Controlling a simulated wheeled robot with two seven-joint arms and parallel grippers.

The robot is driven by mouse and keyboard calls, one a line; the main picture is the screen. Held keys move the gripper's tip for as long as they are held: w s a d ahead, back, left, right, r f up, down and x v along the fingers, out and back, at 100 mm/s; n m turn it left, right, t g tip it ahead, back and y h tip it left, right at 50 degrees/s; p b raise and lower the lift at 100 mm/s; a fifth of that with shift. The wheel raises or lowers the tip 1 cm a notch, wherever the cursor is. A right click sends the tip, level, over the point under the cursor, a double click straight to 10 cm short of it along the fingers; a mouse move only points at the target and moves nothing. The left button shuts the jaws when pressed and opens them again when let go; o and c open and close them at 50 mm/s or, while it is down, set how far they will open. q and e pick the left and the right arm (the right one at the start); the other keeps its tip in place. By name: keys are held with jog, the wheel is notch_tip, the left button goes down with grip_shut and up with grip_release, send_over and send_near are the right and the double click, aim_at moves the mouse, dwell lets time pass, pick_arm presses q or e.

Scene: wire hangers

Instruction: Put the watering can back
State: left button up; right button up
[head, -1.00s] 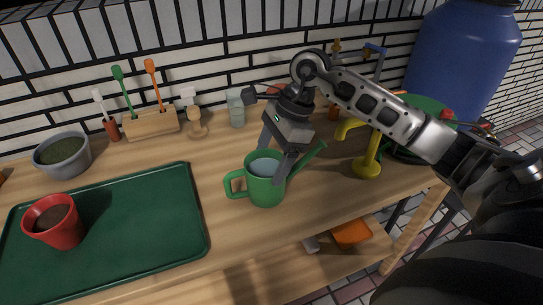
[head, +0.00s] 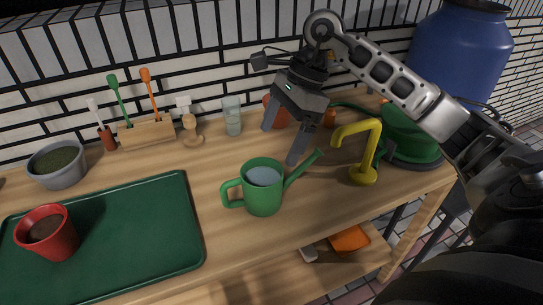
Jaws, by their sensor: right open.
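The green watering can (head: 263,196) stands upright on the wooden bench, with water showing in its open top. Its handle points left and its spout points up to the right. My right gripper (head: 281,146) is open and empty, above and behind the can, apart from its body; one finger shows close to the spout, and I cannot tell whether they touch. My left gripper is not in view.
A dark green tray (head: 150,222) with a red pot (head: 48,232) lies at the left. A yellow stand (head: 364,172) is right of the can. A grey bowl (head: 58,165), a wooden tool holder (head: 147,132) and a glass (head: 232,116) stand along the back. Bare bench surrounds the can.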

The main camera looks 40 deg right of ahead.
jog(key=shift+v, duration=2.3)
